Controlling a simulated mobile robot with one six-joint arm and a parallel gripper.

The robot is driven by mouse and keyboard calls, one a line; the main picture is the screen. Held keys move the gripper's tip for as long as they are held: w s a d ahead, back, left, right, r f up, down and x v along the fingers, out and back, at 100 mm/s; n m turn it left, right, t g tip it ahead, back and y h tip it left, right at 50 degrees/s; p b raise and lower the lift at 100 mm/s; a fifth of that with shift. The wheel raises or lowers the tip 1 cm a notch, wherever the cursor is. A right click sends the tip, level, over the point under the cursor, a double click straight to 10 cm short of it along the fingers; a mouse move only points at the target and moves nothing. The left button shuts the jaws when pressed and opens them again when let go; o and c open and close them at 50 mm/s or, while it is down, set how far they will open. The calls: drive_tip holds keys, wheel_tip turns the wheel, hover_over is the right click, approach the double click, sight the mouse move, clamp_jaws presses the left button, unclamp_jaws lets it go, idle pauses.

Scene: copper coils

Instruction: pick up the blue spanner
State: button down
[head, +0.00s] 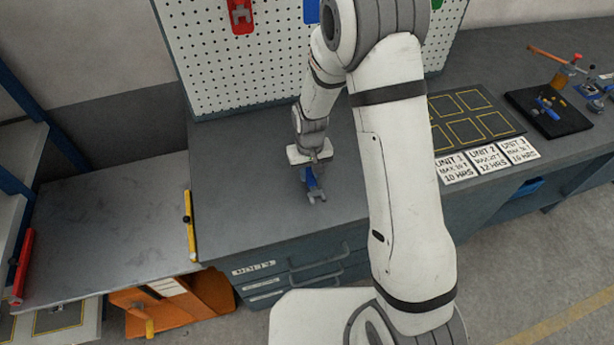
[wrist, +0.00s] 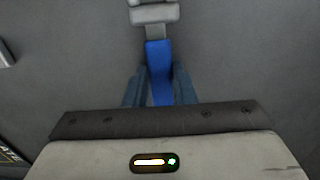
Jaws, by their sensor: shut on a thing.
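The blue spanner (head: 316,193) is at my gripper (head: 309,176) over the grey bench, left of my arm's large white link. Its grey open end points toward the bench's front edge. In the wrist view the spanner's blue handle (wrist: 157,57) lies between the two dark blue fingers of my gripper (wrist: 158,86), which is shut on it. Its grey head shows beyond the fingertips at the top and is cut off by the picture's edge. I cannot tell whether the spanner touches the bench top or hangs just above it.
A white pegboard (head: 228,67) with a red tool holder (head: 240,16) stands behind the bench. To the right are a black mat with yellow squares (head: 463,118), several unit cards (head: 487,159) and a black tray (head: 564,123). The bench (head: 245,205) around my gripper is clear.

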sight(310, 175)
wheel_tip(310, 175, up, 10)
drive_tip(key=b, duration=0.1)
drive_tip(key=shift+b, duration=0.3)
idle(0.8)
